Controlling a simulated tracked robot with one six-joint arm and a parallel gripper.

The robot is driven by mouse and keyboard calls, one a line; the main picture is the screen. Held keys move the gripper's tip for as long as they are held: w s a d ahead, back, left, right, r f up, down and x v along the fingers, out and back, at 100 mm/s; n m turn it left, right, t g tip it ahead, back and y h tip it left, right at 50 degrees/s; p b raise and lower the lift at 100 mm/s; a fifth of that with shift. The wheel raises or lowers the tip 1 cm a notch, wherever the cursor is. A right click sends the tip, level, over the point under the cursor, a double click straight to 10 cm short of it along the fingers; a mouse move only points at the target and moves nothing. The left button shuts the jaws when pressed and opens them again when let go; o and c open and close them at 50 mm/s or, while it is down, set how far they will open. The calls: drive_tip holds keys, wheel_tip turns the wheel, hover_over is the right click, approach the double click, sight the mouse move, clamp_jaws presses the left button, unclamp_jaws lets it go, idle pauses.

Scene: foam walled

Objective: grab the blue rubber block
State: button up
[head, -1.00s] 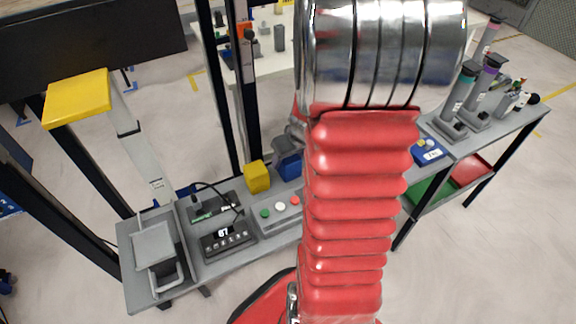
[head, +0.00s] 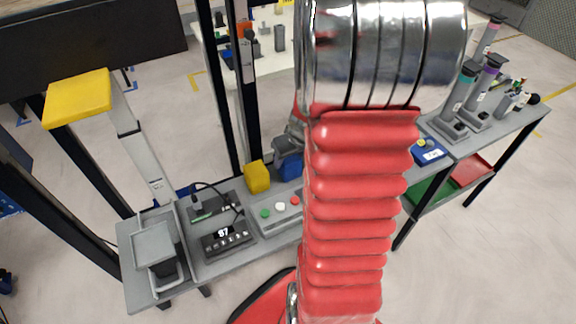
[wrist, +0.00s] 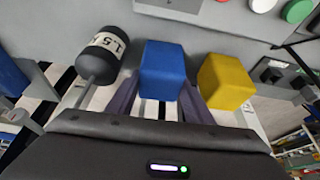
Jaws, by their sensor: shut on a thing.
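The blue rubber block (wrist: 163,68) stands upright between my fingers in the wrist view. My gripper (wrist: 158,98) is shut on it, with a dark finger along its left and right sides. In the head view part of the blue block (head: 290,167) shows beside my red arm sleeve, which hides the rest. My gripper (head: 292,140) is only partly visible there, at the block's upper side.
A yellow block (wrist: 226,80) is close on the right of the blue one in the wrist view. A dark weight marked 1.5 (wrist: 103,53) is close on the left. A button box (head: 279,212) and display unit (head: 227,238) occupy the bench.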

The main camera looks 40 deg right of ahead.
drive_tip(key=shift+r, duration=0.1)
drive_tip(key=shift+c, duration=0.4)
wheel_tip(320, 180, up, 10)
drive_tip(key=shift+f, duration=0.1)
idle(0.7)
